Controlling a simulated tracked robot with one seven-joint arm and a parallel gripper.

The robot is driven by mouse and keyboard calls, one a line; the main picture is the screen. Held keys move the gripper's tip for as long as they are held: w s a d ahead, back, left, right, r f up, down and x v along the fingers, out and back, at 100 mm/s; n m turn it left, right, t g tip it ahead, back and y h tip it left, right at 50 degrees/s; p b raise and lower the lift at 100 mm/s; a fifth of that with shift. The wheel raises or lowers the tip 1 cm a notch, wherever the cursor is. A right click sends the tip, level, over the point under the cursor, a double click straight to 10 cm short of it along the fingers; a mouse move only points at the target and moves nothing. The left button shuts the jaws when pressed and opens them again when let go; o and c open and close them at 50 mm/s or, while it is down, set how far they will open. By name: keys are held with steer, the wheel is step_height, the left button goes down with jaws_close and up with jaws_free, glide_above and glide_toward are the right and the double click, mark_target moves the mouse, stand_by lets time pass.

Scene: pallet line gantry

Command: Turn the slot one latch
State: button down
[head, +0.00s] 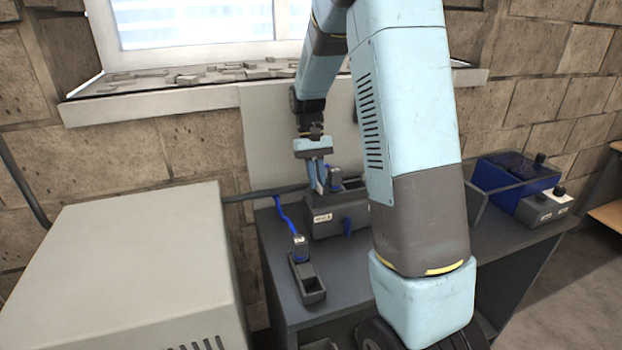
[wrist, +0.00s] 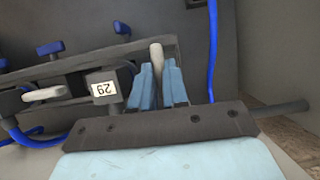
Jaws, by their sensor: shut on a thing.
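My gripper (head: 320,188) reaches down to a dark grey slotted box (head: 348,217) on the bench in the head view. In the wrist view its two blue fingers (wrist: 159,84) are closed on a pale upright lever (wrist: 156,54), which looks like a latch. A second pale lever (wrist: 45,94) lies sideways on the same box, apart from the fingers. A label (wrist: 102,88) sits between the two levers. I cannot read which slot is number one. The lower part of the held lever is hidden by the fingers.
A blue cable (head: 284,217) runs to a plug near a small black holder (head: 307,280) at the bench's left. A large pale cabinet (head: 125,265) stands in front at left.

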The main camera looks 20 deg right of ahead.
steer(key=c, duration=1.1)
jaws_free()
steer(key=shift+r, duration=0.1)
steer(key=v, duration=1.3)
steer(key=shift+w+d+r, duration=0.1)
steer(key=shift+w+r, duration=0.05)
steer(key=shift+w, duration=0.05)
steer(key=shift+s, duration=0.1)
